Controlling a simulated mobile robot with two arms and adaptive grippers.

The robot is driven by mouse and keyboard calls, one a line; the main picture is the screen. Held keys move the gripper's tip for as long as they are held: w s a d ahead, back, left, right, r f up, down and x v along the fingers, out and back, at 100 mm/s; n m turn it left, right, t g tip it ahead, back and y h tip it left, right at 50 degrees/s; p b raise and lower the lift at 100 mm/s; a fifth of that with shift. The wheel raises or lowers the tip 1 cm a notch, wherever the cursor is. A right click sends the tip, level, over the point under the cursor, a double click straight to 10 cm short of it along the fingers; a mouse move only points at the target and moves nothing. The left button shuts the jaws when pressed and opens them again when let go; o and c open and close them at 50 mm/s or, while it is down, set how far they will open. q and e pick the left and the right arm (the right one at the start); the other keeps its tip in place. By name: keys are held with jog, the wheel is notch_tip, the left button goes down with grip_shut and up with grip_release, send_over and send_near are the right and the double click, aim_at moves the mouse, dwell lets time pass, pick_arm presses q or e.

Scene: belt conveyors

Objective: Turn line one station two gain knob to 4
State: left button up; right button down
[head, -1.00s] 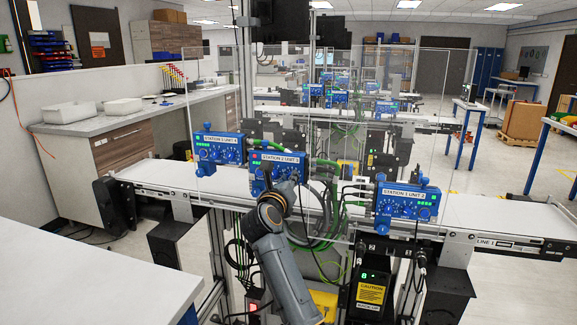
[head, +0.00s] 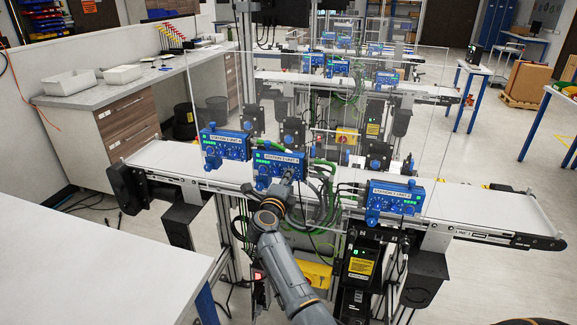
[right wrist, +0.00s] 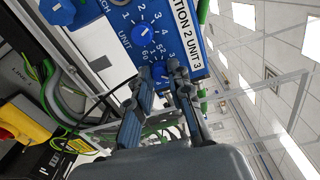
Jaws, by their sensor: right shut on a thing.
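Three blue control units stand along the near conveyor (head: 480,205). The middle unit (head: 278,157) has my right gripper (head: 283,186) at its front. In the right wrist view its label reads "STATION 2 UNIT 3". That view shows a blue knob (right wrist: 143,34) with numbers around it, clear of my fingers. A second blue knob (right wrist: 159,71) sits at the fingertips, partly hidden by them; my right gripper (right wrist: 166,72) is shut on it. The gain marking and the held knob's pointer cannot be read. My left gripper does not show.
Another blue unit stands on the left (head: 225,145) and one on the right (head: 394,197). A clear panel (head: 425,110) rises behind the units. Green and black cables hang below the middle unit. A white table (head: 90,255) fills the lower left.

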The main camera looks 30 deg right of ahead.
jog(key=shift+n+p, duration=2.5)
jog(key=shift+n, duration=1.1)
jog(key=c, duration=1.5)
grip_release()
